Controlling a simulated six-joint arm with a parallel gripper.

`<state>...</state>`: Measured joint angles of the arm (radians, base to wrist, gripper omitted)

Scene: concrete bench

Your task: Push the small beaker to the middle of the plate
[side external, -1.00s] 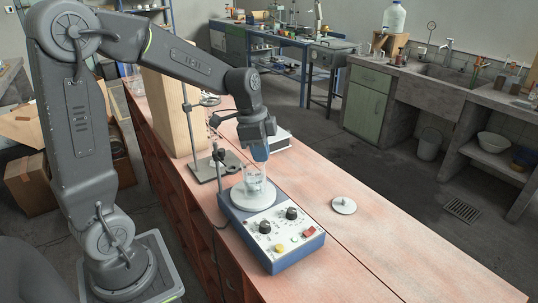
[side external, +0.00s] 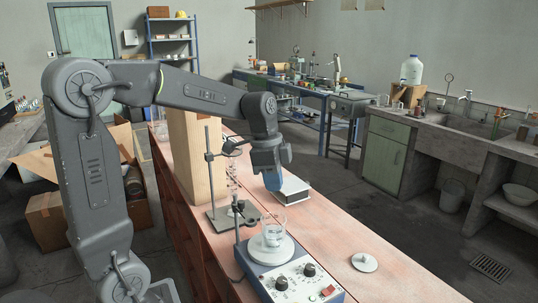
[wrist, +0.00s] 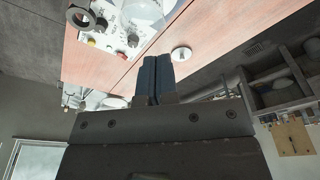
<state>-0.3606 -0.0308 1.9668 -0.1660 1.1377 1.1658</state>
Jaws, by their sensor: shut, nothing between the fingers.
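The small clear glass beaker (side external: 272,230) stands upright on the round white plate (side external: 271,262) of a blue-sided hotplate. In the side view it looks near the plate's middle, perhaps slightly toward the far side; I cannot tell exactly. My gripper (side external: 273,184) is shut and empty, pointing down above and apart from the beaker. In the wrist view its dark blue fingertips (wrist: 152,62) are together. The plate (wrist: 140,8) is cut off at the top edge there, and I cannot make out the beaker clearly.
The hotplate's control panel (side external: 300,284) with knobs faces the near side. A metal clamp stand (side external: 211,180) and a wooden block (side external: 190,165) stand left. A book-like box (side external: 291,193) lies behind. A small white disc with a knob (side external: 364,262) lies right on clear bench.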

